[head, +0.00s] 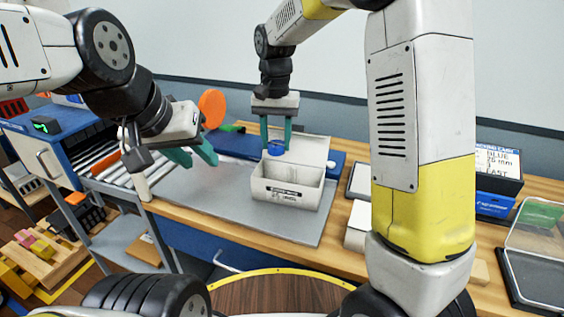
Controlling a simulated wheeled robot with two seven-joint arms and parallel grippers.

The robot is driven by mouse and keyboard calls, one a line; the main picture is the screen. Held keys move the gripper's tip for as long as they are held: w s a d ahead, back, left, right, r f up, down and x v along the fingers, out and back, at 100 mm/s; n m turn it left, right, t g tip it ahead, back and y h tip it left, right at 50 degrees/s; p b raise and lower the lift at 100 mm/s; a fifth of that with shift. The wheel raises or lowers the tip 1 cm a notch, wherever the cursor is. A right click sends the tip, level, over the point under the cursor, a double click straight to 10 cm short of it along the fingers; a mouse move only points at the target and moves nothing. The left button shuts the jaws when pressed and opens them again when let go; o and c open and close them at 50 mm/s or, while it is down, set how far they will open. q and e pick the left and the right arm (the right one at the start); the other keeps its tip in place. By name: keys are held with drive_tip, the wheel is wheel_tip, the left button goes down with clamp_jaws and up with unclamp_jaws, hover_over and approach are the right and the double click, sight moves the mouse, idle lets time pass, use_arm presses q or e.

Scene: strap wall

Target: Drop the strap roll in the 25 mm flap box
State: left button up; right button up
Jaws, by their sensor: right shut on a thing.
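The blue strap roll (276,147) is between the teal fingertips of my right gripper (276,139), which is shut on it. It hangs over the back part of the white flap box (286,195), near its raised flap (312,150). The box stands open on a grey mat. The print on its front label is too small to read. My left gripper (193,156) is to the left of the box, empty, with its teal fingers apart.
The grey mat (225,212) lies on a wooden bench, with bare room left of the box. A roller conveyor (103,168) stands at the left.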

drive_tip(key=shift+f, duration=2.8)
drive_tip(key=o, duration=1.4)
drive_tip(key=shift+r, duration=0.1)
wheel_tip(320, 180, up, 8)
drive_tip(key=shift+f, duration=0.15)
